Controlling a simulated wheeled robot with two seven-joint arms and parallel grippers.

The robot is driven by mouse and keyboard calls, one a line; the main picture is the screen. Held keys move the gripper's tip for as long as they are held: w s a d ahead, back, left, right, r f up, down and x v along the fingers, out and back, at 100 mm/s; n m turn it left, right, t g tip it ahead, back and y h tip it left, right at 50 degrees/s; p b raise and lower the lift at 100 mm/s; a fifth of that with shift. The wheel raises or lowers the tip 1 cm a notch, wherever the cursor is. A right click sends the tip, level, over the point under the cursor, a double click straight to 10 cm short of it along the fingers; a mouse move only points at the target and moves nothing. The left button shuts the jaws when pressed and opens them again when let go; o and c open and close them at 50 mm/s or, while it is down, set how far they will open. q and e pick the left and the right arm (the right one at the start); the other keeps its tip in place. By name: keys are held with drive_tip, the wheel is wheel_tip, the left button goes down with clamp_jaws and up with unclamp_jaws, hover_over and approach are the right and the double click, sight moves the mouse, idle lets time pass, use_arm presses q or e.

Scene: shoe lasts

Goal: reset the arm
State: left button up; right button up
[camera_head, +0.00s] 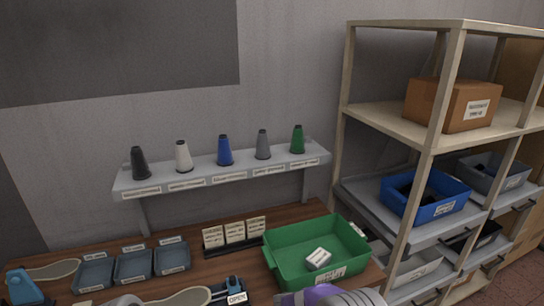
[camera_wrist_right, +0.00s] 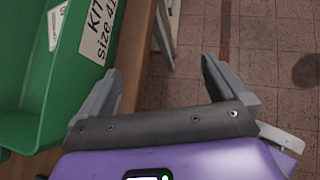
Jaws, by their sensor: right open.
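My right gripper (camera_wrist_right: 160,82) is open in the right wrist view, with its two grey fingers apart and nothing between them. The green crate (camera_wrist_right: 62,95) is beside its left finger, and the tiled floor lies beyond the gap. In the head view, part of my purple right arm (camera_head: 322,296) shows at the bottom edge, just in front of the green crate (camera_head: 294,277). A small white labelled box (camera_head: 318,258) lies in the crate. My left gripper does not show in either view.
A wooden bench (camera_head: 215,266) holds grey trays (camera_head: 133,266), label cards (camera_head: 234,233) and a blue clamp-like tool (camera_head: 22,287). Several coloured cones stand on a wall shelf (camera_head: 220,178). A rack (camera_head: 432,140) with bins and a cardboard box (camera_head: 452,103) stands at the right.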

drive_tip(key=s+a+f+m+g+y+b, duration=0.1)
drive_tip(key=s+a+f+m+g+y, duration=0.1)
drive_tip(key=s+f+m+y, duration=0.4)
drive_tip(key=s+a+f+m+g+y+b, duration=0.1)
drive_tip(key=s+a+f+m+g+y, duration=0.2)
drive_tip(key=s+f+m, duration=1)
drive_tip(key=shift+s+a+m+y, duration=0.7)
drive_tip(key=shift+s+m+y, duration=0.8)
drive_tip(key=shift+s+m, duration=3.2)
drive_tip(key=shift+s+n, duration=0.45)
drive_tip(key=shift+n, duration=0.15)
